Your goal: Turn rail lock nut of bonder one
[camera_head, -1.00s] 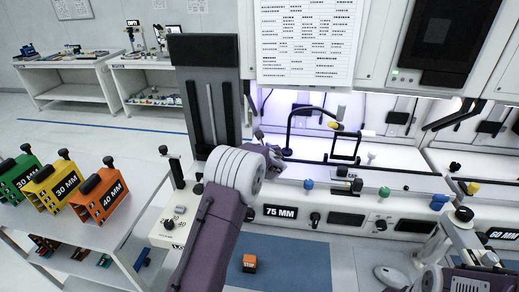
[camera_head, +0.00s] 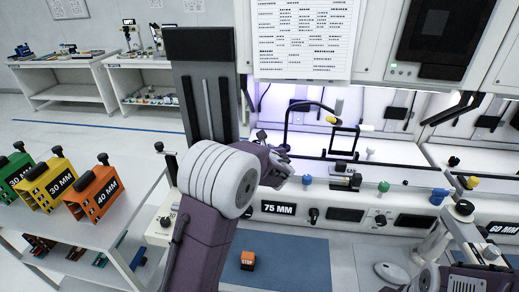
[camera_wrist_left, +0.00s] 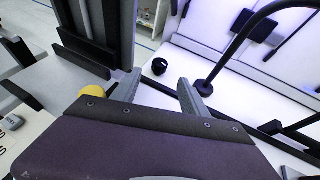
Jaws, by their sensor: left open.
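In the left wrist view my left gripper (camera_wrist_left: 160,78) is open, with empty space between its two grey fingers. A small round black knob (camera_wrist_left: 159,66), possibly the lock nut, shows just beyond the fingertips, between them; I cannot tell the distance. In the head view my left gripper (camera_head: 279,160) is over the front left part of the white bonder bench (camera_head: 320,168) marked 75 MM, its fingers hard to make out. A yellow knob (camera_wrist_left: 94,91) is partly hidden behind the gripper body. My right arm shows at the lower right, without clear fingers.
A black curved tube (camera_head: 287,125) rises close to the left gripper, and also in the wrist view (camera_wrist_left: 238,52). A tall dark panel (camera_head: 205,90) stands left. Green, yellow and orange blocks (camera_head: 94,194) sit on the left cart. An orange STOP block (camera_head: 248,260) is below.

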